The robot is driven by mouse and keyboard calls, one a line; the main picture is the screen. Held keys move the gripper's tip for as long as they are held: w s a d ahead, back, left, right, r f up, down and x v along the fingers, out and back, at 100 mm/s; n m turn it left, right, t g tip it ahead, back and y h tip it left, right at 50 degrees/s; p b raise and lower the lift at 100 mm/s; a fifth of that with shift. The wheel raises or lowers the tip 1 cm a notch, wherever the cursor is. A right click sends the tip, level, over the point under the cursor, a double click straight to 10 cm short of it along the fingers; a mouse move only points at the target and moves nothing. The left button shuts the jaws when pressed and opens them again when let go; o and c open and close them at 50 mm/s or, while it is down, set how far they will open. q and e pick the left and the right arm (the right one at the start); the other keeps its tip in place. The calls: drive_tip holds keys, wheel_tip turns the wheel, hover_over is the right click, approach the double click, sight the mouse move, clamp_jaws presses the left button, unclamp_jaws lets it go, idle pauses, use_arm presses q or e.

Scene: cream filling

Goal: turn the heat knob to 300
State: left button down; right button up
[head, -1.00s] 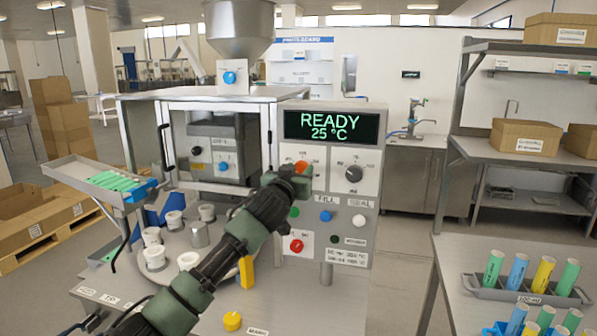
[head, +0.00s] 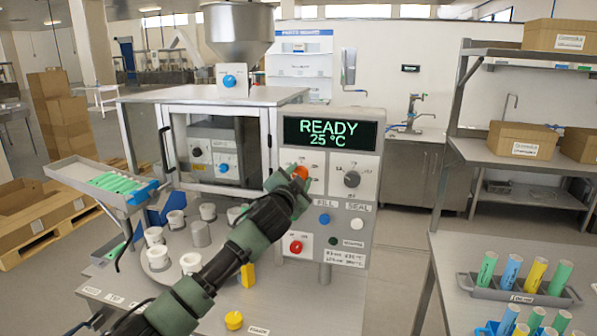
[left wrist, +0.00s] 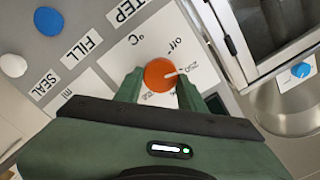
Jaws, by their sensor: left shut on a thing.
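The orange heat knob (head: 299,173) sits on a white dial plate on the machine's control panel, below the display. My left gripper (head: 293,180) is at the knob and hides part of it and its dial. In the left wrist view the round knob (left wrist: 160,75) lies between the two green fingers of my left gripper (left wrist: 160,90), which is shut on it. The knob's white mark points right and slightly up in that view, near a small number that is hard to read. The display (head: 330,132) reads READY 25 °C. My right gripper is not in view.
A grey dial (head: 352,179) sits right of the heat knob. Below are a blue button (head: 324,219), a white button (head: 357,224) and a red knob (head: 296,246). White cups (head: 176,221) stand on the turntable, left of my arm. A rack of colored tubes (head: 515,287) stands at right.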

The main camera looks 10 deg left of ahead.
use_arm(q)
drive_tip(key=m+p, duration=0.2)
drive_tip(key=m, duration=0.1)
drive_tip(key=shift+m, duration=0.4)
drive_tip(key=m+p, duration=0.1)
drive_tip(key=m, duration=0.2)
drive_tip(key=shift+m+p, duration=0.3)
drive_tip(key=shift+p, duration=0.1)
drive_tip(key=m+p, duration=0.1)
drive_tip(key=m, duration=0.2)
drive_tip(key=shift+f+m+p, duration=0.15)
drive_tip(key=shift+m+p, duration=0.15)
drive_tip(key=shift+p, duration=0.1)
drive_tip(key=shift+f+m+p, duration=0.15)
drive_tip(key=shift+m+p, duration=0.7)
drive_tip(key=shift+m, duration=0.95)
drive_tip(key=c, duration=0.9)
unclamp_jaws()
